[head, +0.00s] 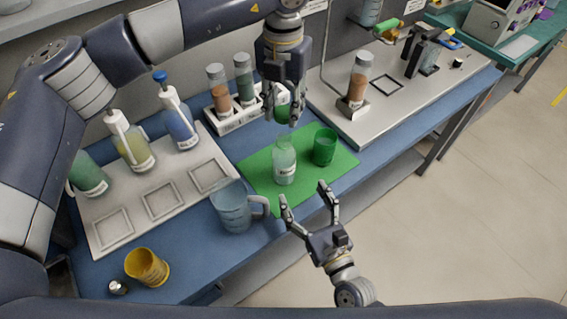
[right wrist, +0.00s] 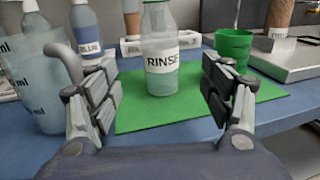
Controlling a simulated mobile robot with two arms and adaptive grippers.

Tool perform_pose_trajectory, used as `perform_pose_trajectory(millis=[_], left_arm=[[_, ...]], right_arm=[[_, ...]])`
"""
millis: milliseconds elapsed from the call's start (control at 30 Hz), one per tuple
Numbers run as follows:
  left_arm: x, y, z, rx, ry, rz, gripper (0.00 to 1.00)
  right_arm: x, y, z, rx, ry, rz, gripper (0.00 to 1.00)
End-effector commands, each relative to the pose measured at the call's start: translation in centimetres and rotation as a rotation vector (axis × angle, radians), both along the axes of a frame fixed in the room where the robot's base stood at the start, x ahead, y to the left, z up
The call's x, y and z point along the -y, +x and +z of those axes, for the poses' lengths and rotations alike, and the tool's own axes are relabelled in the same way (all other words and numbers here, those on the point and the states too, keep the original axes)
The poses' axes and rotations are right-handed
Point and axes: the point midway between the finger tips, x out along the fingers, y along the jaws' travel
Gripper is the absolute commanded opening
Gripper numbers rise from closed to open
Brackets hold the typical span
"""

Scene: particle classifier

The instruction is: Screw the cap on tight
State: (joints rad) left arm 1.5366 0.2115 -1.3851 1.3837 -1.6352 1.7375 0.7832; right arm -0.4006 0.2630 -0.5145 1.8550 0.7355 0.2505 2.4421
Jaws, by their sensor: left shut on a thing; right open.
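The clear RINSE bottle (head: 285,163) stands upright on the green mat (head: 257,190), its neck uncovered in the head view. In the right wrist view the bottle (right wrist: 160,60) is centred, its top cut off. My left gripper (head: 288,118) points down just above the bottle's mouth. It is shut on a green cap (head: 282,112), partly hidden by the fingers and apart from the bottle. My right gripper (head: 306,207) is open and empty in front of the bottle. In the right wrist view its fingers (right wrist: 157,95) are spread on either side, nearer than the bottle.
A green cup (head: 325,147) stands right of the bottle. A measuring jug (head: 232,210) is at the left, close to my right gripper. Behind are a white rack (head: 232,119) with vials and a grey device plate (head: 415,98). A white tray (head: 125,205) and yellow cup (head: 147,267) are farther left.

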Motion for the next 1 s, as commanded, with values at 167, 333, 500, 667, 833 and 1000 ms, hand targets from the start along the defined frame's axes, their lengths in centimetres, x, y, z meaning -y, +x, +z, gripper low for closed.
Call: perform_pose_trajectory(millis=[167, 333, 500, 667, 833, 1000], left_arm=[[0.0, 0.0, 0.0, 0.0, 0.0, 0.0, 0.26], [0.0, 0.0, 0.0, 0.0, 0.0, 0.0, 0.26], [0.0, 0.0, 0.0, 0.0, 0.0, 0.0, 0.26], [0.0, 0.0, 0.0, 0.0, 0.0, 0.0, 0.26], [0.0, 0.0, 0.0, 0.0, 0.0, 0.0, 0.26], [0.0, 0.0, 0.0, 0.0, 0.0, 0.0, 0.26]], right_arm=[[-0.5, 1.4, 0.1, 0.004, 0.001, -0.002, 0.73], [-1.8, 4.2, 0.2, 0.005, 0.001, -0.002, 0.73], [-3.0, 7.2, 0.1, 0.003, 0.0, -0.002, 0.73], [-4.0, 9.4, 0.1, 0.002, 0.0, -0.001, 0.73], [-4.6, 10.7, 0.1, 0.001, -0.001, 0.0, 0.73], [-4.7, 11.0, 0.0, 0.0, -0.001, 0.0, 0.73]])
